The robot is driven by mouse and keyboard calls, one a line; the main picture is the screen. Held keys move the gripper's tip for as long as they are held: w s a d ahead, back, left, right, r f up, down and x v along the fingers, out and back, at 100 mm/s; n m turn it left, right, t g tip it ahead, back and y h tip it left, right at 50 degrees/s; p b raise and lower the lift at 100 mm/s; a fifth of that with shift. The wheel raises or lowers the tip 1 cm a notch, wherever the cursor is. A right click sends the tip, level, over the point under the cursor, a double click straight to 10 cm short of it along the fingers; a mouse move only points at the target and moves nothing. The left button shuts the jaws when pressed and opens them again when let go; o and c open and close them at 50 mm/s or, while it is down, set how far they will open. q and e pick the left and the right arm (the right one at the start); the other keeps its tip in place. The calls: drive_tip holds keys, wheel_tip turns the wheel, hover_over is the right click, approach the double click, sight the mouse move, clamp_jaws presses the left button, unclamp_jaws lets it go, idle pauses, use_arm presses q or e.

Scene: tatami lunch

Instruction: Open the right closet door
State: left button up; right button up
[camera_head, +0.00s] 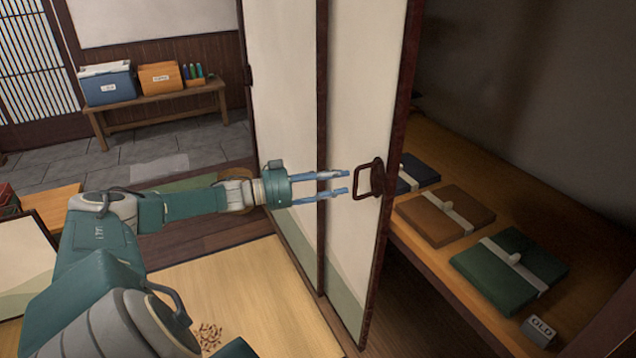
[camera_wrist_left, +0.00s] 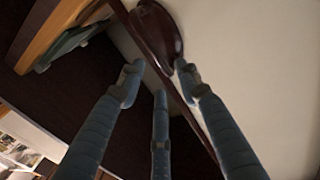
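The closet door (camera_head: 360,90) is a cream panel with a dark brown frame, standing open at the middle of the head view. Its dark handle (camera_head: 371,180) is a loop on the panel near the right edge. The handle also shows at the top of the left wrist view (camera_wrist_left: 158,35). My left gripper (camera_head: 342,183) comes in from the left, with its blue fingers apart and empty, just short of the handle. In the left wrist view the fingertips (camera_wrist_left: 158,82) point at the handle, with nothing between them. My right gripper is not in view.
Right of the door, the closet shelf (camera_head: 440,258) holds a blue, a brown (camera_head: 440,216) and a green folder (camera_head: 508,270), and a small box marked OLD (camera_head: 539,330). Another cream panel (camera_head: 280,80) stands left of the door. A bench (camera_head: 160,102) with boxes is farther back.

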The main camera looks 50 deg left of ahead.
use_arm(q)
drive_tip(key=v, duration=0.6)
